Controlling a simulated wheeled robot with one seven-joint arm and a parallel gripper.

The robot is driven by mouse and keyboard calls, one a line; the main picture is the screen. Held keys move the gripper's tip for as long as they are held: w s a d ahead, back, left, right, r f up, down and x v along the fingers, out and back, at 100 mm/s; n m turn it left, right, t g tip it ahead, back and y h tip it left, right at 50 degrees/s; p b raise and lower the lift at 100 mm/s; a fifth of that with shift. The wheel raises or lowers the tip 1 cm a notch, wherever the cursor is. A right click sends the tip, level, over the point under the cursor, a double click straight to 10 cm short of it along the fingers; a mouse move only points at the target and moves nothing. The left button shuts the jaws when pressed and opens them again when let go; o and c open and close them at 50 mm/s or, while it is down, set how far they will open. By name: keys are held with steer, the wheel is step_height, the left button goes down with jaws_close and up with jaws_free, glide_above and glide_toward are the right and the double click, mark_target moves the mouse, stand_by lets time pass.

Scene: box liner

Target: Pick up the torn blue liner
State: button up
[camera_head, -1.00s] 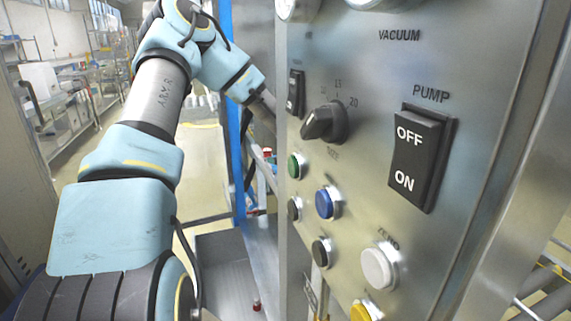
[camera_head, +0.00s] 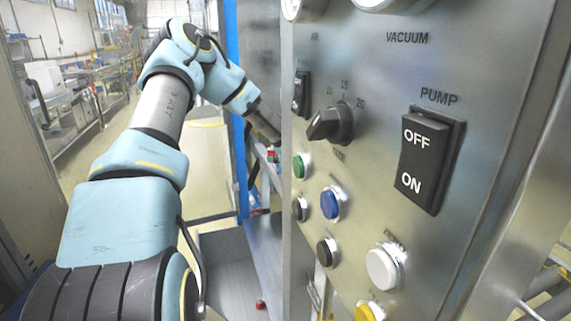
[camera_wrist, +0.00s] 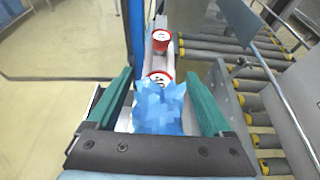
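The torn blue liner (camera_wrist: 160,110) shows in the wrist view as a crumpled, ragged-edged light blue piece. It lies between the two green fingers of my gripper (camera_wrist: 158,76). The fingers are spread wide. A pale gap shows between the left finger and the liner; on the right the liner comes close to the finger, and I cannot tell if they touch. The liner's near edge is partly hidden by the dark gripper body. In the head view the control panel hides my gripper and the liner.
A roller conveyor (camera_wrist: 215,49) and metal rails are at the right. In the head view the control panel (camera_head: 384,130) fills the right side, close to my arm.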

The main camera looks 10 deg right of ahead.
steer(key=c, duration=1.1)
steer(key=shift+r, duration=0.15)
